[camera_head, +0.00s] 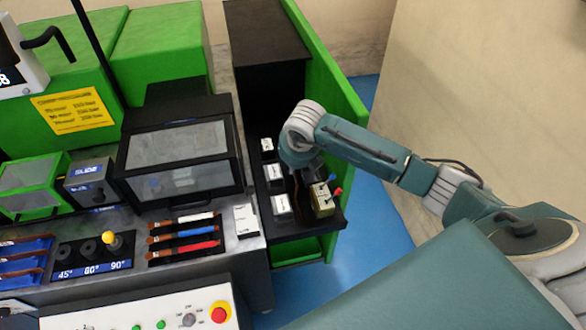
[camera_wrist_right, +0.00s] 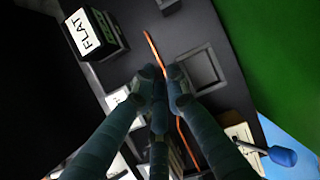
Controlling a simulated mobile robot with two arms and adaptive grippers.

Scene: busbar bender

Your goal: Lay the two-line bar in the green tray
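My right gripper (camera_wrist_right: 163,76) is over the black shelf at the right of the machine in the head view. In the right wrist view its fingertips are close together around a thin orange copper bar (camera_wrist_right: 153,47). The bar runs between them and shows again lower down (camera_wrist_right: 188,145). I cannot tell whether they press on it, and no lines on it can be made out. In the head view a brown strip (camera_head: 299,204) shows below the gripper. A green tray-like ledge (camera_head: 300,253) lies under the shelf; its inside is mostly hidden. My left gripper is out of view.
White-labelled blocks, one reading FLAT (camera_wrist_right: 88,35), stand on the black shelf (camera_head: 292,221). A cream block (camera_head: 321,199) stands beside a red knob (camera_head: 338,191). Bars with white, blue and red sleeves (camera_head: 190,233) lie on the bench. A green panel (camera_head: 335,105) borders the shelf.

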